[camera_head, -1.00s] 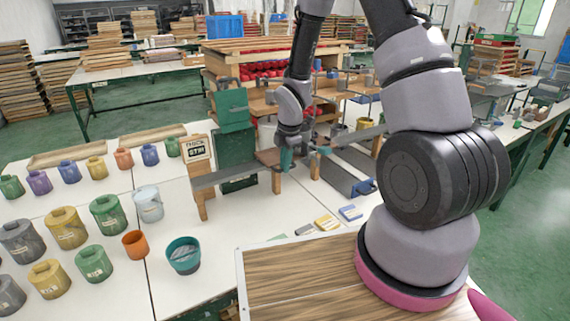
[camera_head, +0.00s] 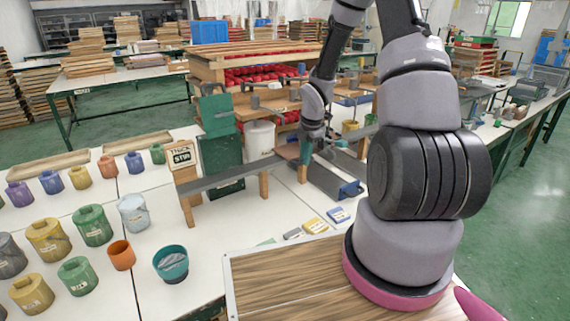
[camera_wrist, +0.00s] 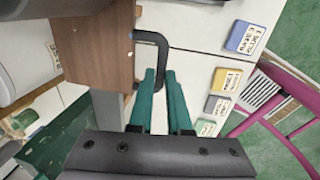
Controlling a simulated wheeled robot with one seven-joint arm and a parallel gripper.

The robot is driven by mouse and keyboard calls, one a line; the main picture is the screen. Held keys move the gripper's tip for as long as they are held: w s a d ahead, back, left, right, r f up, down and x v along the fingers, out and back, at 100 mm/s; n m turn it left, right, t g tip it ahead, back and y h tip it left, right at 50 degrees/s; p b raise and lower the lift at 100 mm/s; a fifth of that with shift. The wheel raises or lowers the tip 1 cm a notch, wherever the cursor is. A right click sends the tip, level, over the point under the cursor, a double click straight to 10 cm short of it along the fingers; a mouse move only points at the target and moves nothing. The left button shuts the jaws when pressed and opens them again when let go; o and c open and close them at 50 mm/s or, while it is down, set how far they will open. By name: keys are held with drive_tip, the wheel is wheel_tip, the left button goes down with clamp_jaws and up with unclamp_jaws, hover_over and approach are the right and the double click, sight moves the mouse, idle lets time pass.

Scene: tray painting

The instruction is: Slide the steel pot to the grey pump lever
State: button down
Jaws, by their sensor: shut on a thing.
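My gripper (camera_head: 305,155) is at the right part of a raised grey rail (camera_head: 232,175) on wooden legs. In the wrist view its teal fingers (camera_wrist: 160,74) are shut on a black bent handle (camera_wrist: 154,37). The handle is fixed to a brown block (camera_wrist: 98,48), which also shows beside my gripper in the head view (camera_head: 287,151). A pale metallic pot with a wire handle (camera_head: 133,213), perhaps the steel pot, stands left of the rail, apart from my gripper. I cannot make out a grey pump lever for certain.
Several coloured cans, an orange cup (camera_head: 121,255) and a teal bowl (camera_head: 171,264) stand on the white tables at left. Small labelled blocks, one yellow (camera_head: 315,226), lie below the rail. A sign (camera_head: 183,156) stands at the rail's left end.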

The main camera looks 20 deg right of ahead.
drive_tip(key=w+d, duration=0.3)
drive_tip(key=d, duration=0.8)
drive_tip(key=w+d, duration=0.4)
drive_tip(key=d, duration=0.6)
drive_tip(key=shift+d, duration=0.35)
drive_tip(key=c, duration=0.9)
unclamp_jaws()
drive_tip(key=shift+o, duration=0.2)
wheel_tip(320, 180, up, 11)
drive_tip(key=s, duration=0.1)
drive_tip(key=shift+s+d+f, duration=0.15)
drive_tip(key=shift+s+d, duration=0.1)
drive_tip(key=shift+s, duration=0.15)
